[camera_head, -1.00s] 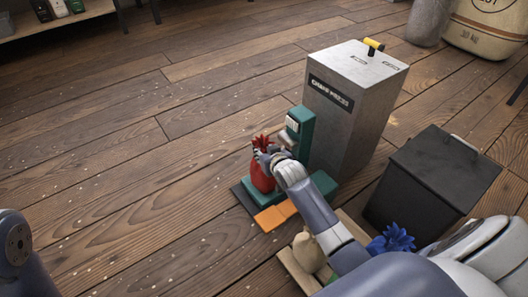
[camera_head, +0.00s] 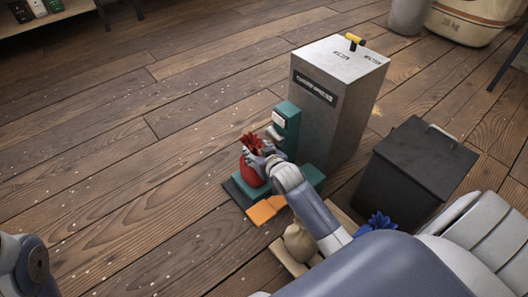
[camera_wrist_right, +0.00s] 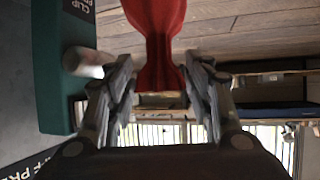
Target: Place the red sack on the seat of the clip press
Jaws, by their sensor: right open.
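The red sack (camera_head: 251,174) stands upright on the low teal seat of the clip press (camera_head: 287,125), in front of its teal column. My right gripper (camera_head: 254,154) is at the sack's gathered neck. In the right wrist view the sack's red neck (camera_wrist_right: 160,50) hangs into the space between the two spread fingers (camera_wrist_right: 160,88), with a gap on each side. The teal press body (camera_wrist_right: 60,70) is to the left there. The gripper and sack hide much of the seat. My left gripper is out of view.
A grey metal cabinet (camera_head: 335,105) stands directly behind the press. Orange pads (camera_head: 264,209) lie in front of it. A black lidded bin (camera_head: 415,170) and a box with a tan sack (camera_head: 299,242) and a blue sack (camera_head: 377,222) are to the right. Floor at left is clear.

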